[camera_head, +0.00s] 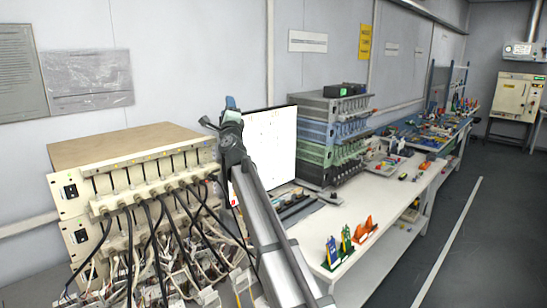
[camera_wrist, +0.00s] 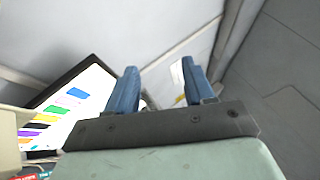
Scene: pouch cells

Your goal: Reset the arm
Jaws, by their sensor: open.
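My gripper (camera_wrist: 160,85) shows in the wrist view with its two blue fingers spread apart and nothing between them. In the head view my arm reaches up from the bottom middle, and my gripper (camera_head: 231,103) is at its far end, in front of the left edge of a monitor (camera_head: 270,140). The fingertips look small there and point away toward the wall. The monitor also shows in the wrist view (camera_wrist: 82,100), left of the fingers, with coloured blocks on its white screen.
A beige cell tester (camera_head: 130,165) with many black cables stands close on the left. Stacked grey, blue and green units (camera_head: 330,135) stand behind the monitor. The white bench (camera_head: 385,190) holds coloured clips (camera_head: 345,240) near its front. Open floor (camera_head: 480,230) lies to the right.

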